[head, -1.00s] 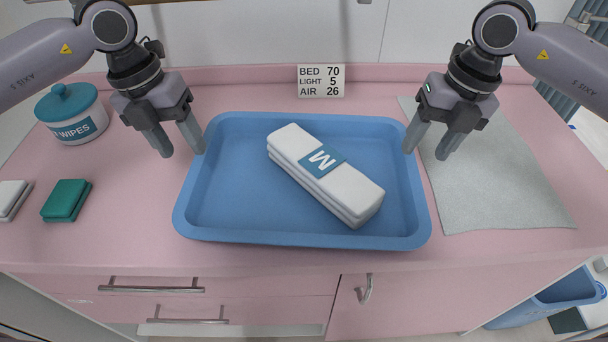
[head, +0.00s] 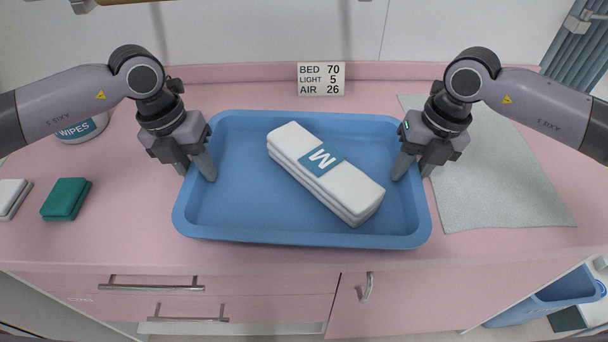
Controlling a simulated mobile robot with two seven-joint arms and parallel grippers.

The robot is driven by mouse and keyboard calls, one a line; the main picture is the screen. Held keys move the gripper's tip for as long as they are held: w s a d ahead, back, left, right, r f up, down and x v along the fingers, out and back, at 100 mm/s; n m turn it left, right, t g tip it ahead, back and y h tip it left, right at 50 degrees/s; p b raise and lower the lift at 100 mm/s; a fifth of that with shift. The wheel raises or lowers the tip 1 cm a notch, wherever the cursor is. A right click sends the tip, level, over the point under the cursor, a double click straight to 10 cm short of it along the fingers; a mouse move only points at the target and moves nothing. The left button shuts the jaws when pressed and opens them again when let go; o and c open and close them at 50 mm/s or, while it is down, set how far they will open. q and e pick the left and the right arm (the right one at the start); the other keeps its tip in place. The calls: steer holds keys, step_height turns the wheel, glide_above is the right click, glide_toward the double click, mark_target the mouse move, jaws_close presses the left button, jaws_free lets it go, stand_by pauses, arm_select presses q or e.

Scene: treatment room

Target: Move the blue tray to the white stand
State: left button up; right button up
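The blue tray (head: 300,236) lies on the pink counter with a white folded pack marked M (head: 318,168) inside it, set at a slant. My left gripper (head: 196,172) is at the tray's left rim, one finger inside the tray and one outside, fingers apart. My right gripper (head: 413,171) is at the right rim in the same way, fingers apart. Whether the fingers touch the rim cannot be told. No white stand can be made out in the view.
A grey mat (head: 500,185) lies right of the tray. A wipes tub (head: 80,131), partly hidden by my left arm, a green pad (head: 66,199) and a white pad (head: 12,198) are on the left. A sign (head: 321,79) stands behind. A blue bin (head: 555,300) is at lower right.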

arm_select(q)
jaws_close()
arm_select(e)
jaws_close()
arm_select(q)
steer(key=shift+r, duration=0.2)
arm_select(e)
steer(key=shift+r, duration=0.2)
